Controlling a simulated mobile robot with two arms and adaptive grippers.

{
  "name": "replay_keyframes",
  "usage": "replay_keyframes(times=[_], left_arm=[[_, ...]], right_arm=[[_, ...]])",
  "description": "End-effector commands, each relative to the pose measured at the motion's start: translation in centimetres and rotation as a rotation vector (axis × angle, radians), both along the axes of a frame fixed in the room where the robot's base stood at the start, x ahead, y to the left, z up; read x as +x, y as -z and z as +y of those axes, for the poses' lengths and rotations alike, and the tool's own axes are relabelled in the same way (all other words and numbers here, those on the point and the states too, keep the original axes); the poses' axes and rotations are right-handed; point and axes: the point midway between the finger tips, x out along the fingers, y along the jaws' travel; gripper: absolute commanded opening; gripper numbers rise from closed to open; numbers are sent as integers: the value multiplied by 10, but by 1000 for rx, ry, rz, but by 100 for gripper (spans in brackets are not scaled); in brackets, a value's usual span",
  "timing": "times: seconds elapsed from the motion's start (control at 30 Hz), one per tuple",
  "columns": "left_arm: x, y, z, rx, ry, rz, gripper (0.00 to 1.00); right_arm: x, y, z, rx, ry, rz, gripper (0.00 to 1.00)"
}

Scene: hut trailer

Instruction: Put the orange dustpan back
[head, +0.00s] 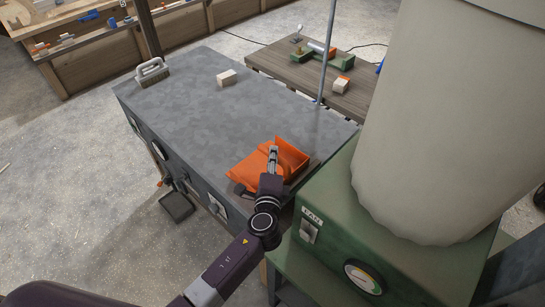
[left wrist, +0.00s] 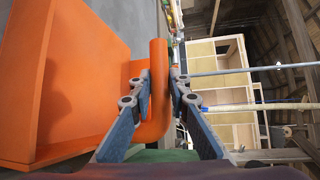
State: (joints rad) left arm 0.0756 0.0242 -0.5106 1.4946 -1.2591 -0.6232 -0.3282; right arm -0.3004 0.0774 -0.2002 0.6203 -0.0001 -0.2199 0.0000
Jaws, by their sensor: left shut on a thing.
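The orange dustpan (head: 252,172) is at the near right end of the grey workbench (head: 215,115). I cannot tell whether it rests on the top or hangs just above it. My left gripper (head: 272,152) is over it, shut on its handle. In the left wrist view the orange handle (left wrist: 158,90) stands between the fingertips of the left gripper (left wrist: 172,78), and the broad pan (left wrist: 85,70) fills the left side. The arm and gripper hide part of the dustpan in the head view. My right gripper is not in view.
A green fan cabinet (head: 325,240) with a large beige cylinder (head: 430,120) stands close at right. A thin pole (head: 328,50) rises behind the bench. The bench middle is clear.

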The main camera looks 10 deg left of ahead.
Motion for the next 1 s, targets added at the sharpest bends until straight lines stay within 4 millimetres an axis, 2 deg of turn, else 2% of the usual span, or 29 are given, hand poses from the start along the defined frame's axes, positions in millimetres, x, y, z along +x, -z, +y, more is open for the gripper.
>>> replay_keyframes(times=[0.07,0.1,0.23,0.6,0.77,1.0], left_arm=[[1,2,0,-1,0,-3,0],[0,2,0,0,0,0,21],[0,2,0,0,0,1,34],[0,-3,0,0,0,1,34],[-25,-2,-3,-1,2,2,34],[-75,-10,-8,-3,1,3,34]], right_arm=[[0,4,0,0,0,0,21],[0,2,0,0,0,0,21],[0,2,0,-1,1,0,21],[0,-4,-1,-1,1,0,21],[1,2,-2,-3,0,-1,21],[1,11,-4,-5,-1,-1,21]])
